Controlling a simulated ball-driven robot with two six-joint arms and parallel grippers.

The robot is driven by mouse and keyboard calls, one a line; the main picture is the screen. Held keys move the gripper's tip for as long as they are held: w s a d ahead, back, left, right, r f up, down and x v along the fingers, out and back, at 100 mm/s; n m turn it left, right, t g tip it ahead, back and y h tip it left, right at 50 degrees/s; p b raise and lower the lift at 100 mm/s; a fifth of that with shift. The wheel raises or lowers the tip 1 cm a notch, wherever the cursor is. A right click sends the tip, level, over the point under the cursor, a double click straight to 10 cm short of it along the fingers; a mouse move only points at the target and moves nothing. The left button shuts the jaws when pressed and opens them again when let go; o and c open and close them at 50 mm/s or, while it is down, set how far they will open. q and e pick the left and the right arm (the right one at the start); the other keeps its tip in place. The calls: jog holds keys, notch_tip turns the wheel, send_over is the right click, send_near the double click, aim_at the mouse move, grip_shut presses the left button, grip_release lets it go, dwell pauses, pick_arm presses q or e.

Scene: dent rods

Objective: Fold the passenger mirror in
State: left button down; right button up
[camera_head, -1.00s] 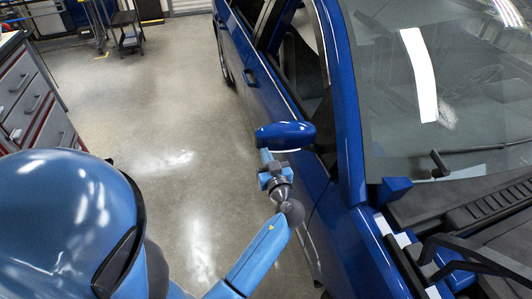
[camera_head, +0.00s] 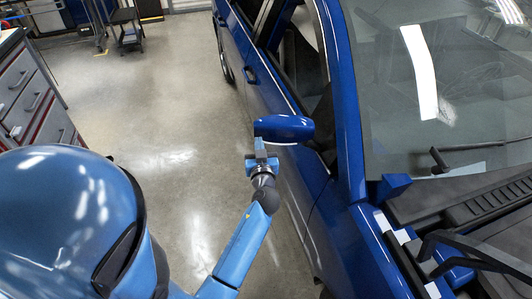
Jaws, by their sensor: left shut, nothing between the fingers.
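The passenger mirror (camera_head: 284,128) is a glossy blue housing that stands out sideways from the blue car's door, near the base of the windshield pillar. My left gripper (camera_head: 259,147) is shut and empty. It is just below the mirror's outer left end in the picture, with its tips close to the housing's lower edge. I cannot tell whether they touch. The mirror glass is hidden from this side. My right gripper is not in view.
The blue car (camera_head: 335,225) fills the right side, with its windshield (camera_head: 430,85) and open engine bay edge. A drawer cabinet (camera_head: 35,95) stands at the left. A small cart (camera_head: 127,28) is at the back. The grey floor (camera_head: 160,110) between is clear.

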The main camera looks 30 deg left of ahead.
pick_arm(q)
jog(key=w+a+m+t+h+b, duration=0.1)
jog(key=w+a+b, duration=0.2)
jog(key=w, duration=0.6)
jog(key=w+a+m+t+h+b, duration=0.1)
jog(key=w+a+h+b, duration=0.1)
jog(key=w+a, duration=0.5)
jog(key=shift+w+a+m+h+b, duration=0.3)
jog(key=shift+w+b, duration=0.5)
jog(key=shift+w, duration=0.45)
jog(key=shift+s+f, duration=0.15)
dwell(0.3)
